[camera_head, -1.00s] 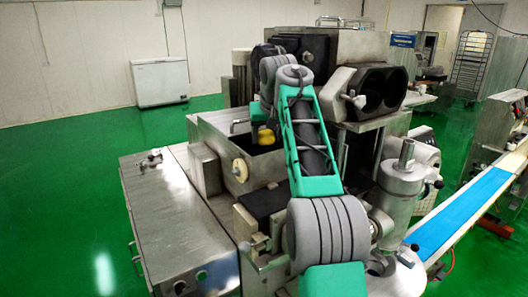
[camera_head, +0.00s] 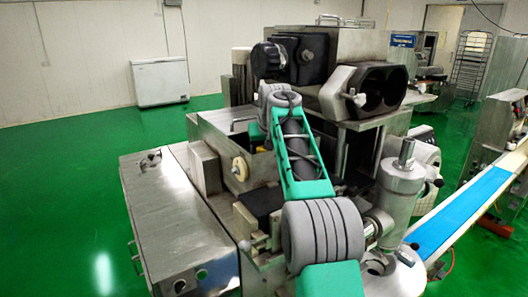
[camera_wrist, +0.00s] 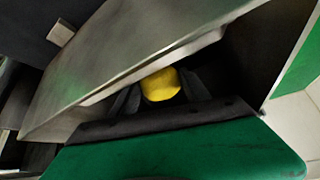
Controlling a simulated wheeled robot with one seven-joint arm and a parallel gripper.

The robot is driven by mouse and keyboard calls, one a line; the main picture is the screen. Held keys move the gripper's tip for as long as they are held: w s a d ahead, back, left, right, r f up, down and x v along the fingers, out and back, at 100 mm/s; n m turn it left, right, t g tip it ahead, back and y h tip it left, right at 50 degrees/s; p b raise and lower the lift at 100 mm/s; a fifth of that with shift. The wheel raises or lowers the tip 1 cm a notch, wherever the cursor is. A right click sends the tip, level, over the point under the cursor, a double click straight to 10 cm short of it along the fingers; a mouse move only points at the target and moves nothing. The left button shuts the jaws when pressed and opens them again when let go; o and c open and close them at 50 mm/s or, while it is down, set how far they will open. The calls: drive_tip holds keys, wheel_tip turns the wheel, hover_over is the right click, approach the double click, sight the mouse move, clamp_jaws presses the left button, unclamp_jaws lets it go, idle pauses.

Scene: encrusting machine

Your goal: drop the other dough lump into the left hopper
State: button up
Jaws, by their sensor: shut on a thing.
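The yellow dough lump (camera_wrist: 161,84) shows in the wrist view between the dark fingers of my gripper (camera_wrist: 160,96), which is shut on it. A slanted metal wall edge runs close to the lump and covers part of the space around it. In the head view my gripper and the lump are mostly hidden behind my arm and the hopper rim.
Dark double cylinders (camera_head: 372,88) stand right of the hopper. A metal cabinet (camera_head: 180,222) is at the front left. A blue conveyor belt (camera_head: 450,222) runs along the right. A white chest freezer (camera_head: 159,81) stands by the back wall, with open green floor before it.

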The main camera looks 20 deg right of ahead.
drive_tip(key=shift+f, duration=0.25)
drive_tip(key=o, duration=1.6)
drive_tip(key=shift+r, duration=0.1)
drive_tip(key=shift+r, duration=0.4)
drive_tip(key=v, duration=1.2)
drive_tip(key=s+a+f+y, duration=0.1)
drive_tip(key=s+a+f, duration=0.1)
drive_tip(key=s+a, duration=0.5)
drive_tip(key=s+a+f+n, duration=0.1)
drive_tip(key=s+a+f, duration=0.2)
drive_tip(key=s+f, duration=0.8)
drive_tip(key=s+a+f+n+g, duration=0.1)
drive_tip(key=s+a+f, duration=0.3)
drive_tip(key=s+f, duration=0.7)
drive_tip(key=shift+s+a+f, duration=0.2)
drive_tip(key=shift+s+f, duration=0.15)
drive_tip(key=shift+s, duration=0.35)
